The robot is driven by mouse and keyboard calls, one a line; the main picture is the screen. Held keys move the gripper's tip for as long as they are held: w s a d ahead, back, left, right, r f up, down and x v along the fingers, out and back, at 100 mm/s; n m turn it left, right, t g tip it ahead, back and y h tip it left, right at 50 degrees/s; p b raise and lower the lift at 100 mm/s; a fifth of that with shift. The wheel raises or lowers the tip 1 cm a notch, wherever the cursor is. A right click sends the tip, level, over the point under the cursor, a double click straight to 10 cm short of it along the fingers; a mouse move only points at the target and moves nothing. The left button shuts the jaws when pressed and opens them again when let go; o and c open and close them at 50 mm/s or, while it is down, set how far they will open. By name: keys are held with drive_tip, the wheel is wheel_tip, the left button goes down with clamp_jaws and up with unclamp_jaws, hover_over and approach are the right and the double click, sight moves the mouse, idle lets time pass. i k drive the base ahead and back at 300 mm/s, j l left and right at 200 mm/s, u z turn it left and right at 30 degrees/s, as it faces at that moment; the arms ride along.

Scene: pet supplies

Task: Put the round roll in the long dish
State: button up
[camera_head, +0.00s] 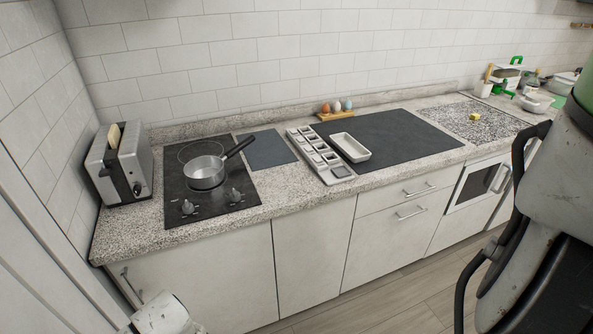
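A long white dish (350,147) with raised sides lies empty on the dark grey mat at the middle of the counter. I cannot make out a round roll for certain. A small yellow thing (475,117) sits on a speckled area of the counter to the right; it is too small to tell whether it is the roll. My gripper is not in view. Worn pale parts of my own body fill the right edge.
A grey tray with several compartments (318,155) is just left of the dish. A pan (205,171) stands on the hob (178,209), beside a toaster (122,165). An egg holder (335,115) stands behind. Bowls and bottles crowd the far right. The dark mat (405,135) has free room.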

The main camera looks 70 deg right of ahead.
sight(350, 149)
drive_tip(key=z, duration=1.2)
drive_tip(key=k, duration=0.1)
